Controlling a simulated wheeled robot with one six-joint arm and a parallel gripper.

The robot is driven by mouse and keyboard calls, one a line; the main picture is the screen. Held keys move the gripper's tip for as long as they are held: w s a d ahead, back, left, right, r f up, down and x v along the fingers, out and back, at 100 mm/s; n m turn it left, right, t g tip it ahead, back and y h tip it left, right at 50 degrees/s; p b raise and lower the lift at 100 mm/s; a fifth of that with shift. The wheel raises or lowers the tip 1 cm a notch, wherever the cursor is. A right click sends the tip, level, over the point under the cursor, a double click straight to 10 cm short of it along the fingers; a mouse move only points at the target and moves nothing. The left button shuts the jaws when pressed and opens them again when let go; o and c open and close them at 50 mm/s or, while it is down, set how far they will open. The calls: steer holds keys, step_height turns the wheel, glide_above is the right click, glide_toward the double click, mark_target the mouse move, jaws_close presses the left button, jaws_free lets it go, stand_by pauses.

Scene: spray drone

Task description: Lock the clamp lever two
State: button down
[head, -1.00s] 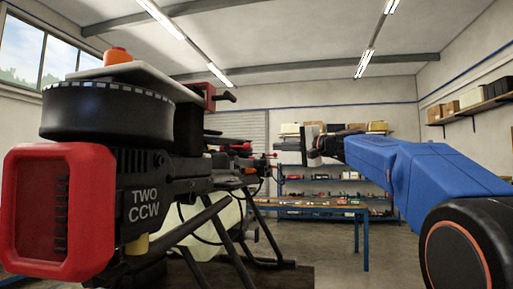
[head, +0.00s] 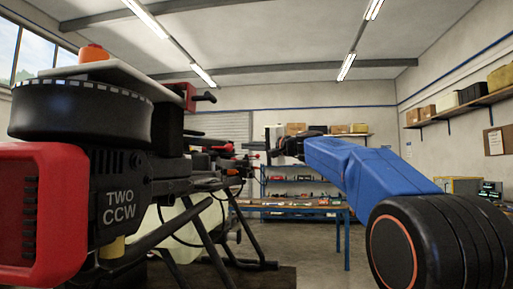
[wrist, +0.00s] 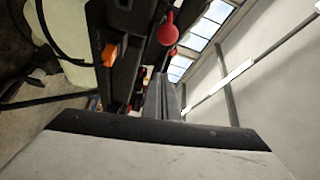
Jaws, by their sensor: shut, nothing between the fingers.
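The drone's motor pod marked "TWO CCW" (head: 120,205) fills the left of the head view. My gripper (head: 275,147) is at the far end of my blue arm, well right of that bracket in the picture. In the wrist view my gripper's fingers (wrist: 163,98) are together and empty. A red ball knob (wrist: 167,33) shows beyond them, apparently not touched.
An orange part (wrist: 110,52) and dark drone frame lie left of the fingers in the wrist view. Dark tubular legs (head: 205,235) stand under the drone. A workbench (head: 300,208) and shelves are behind. Open floor (head: 315,262) shows between drone and arm.

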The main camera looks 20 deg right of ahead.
mark_target(222, 147)
steer(key=shift+s+a+f, duration=0.1)
steer(key=shift+a+f, duration=0.05)
steer(key=shift+a, duration=0.9)
steer(key=shift+s+a+f, duration=0.1)
steer(key=shift+a+f, duration=0.05)
steer(key=shift+a, duration=0.9)
